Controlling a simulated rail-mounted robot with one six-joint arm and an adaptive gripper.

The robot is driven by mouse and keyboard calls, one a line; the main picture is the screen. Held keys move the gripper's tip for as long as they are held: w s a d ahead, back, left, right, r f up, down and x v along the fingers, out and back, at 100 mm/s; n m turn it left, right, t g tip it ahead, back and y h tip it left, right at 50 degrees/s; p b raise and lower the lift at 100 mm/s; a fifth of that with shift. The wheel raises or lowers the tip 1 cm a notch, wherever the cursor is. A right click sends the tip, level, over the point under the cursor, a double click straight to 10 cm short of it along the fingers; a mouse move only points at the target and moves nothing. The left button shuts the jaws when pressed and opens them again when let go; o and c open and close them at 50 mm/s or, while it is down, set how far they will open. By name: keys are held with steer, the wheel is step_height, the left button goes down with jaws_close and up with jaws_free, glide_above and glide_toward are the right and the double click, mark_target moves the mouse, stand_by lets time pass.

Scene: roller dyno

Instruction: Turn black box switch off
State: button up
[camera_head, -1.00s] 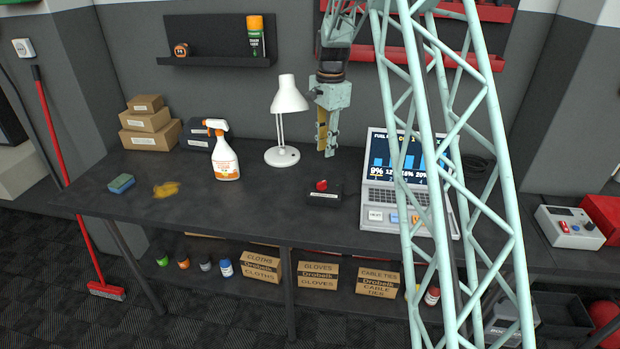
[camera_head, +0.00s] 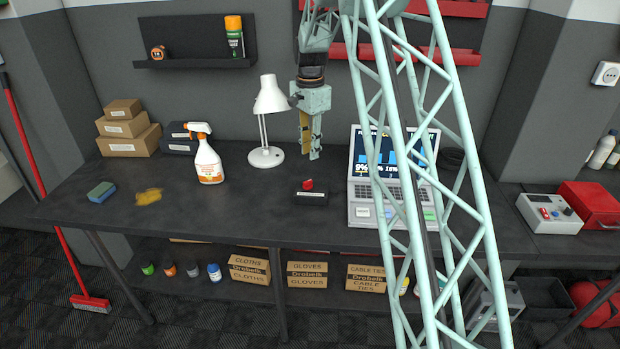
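The black box (camera_head: 311,197) lies on the dark workbench, between the lamp and the laptop. It has a red switch (camera_head: 308,184) on top and a pale label on its front. The switch's exact position is too small to tell. My gripper (camera_head: 310,156) hangs pointing down above the bench, behind the box in the picture and apart from it. Its two fingers show a gap between them, with nothing held.
A white lamp (camera_head: 266,155) stands left of my gripper, a spray bottle (camera_head: 209,167) further left. A laptop (camera_head: 361,191) stands right, partly hidden by my arm's lattice. A device with a red switch (camera_head: 537,212) sits far right. The bench in front of the box is clear.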

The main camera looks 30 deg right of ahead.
mark_target(310, 180)
step_height(310, 180, down, 12)
steer(key=shift+f, duration=0.2)
stand_by(0.5)
steer(key=shift+c, duration=0.5)
jaws_close()
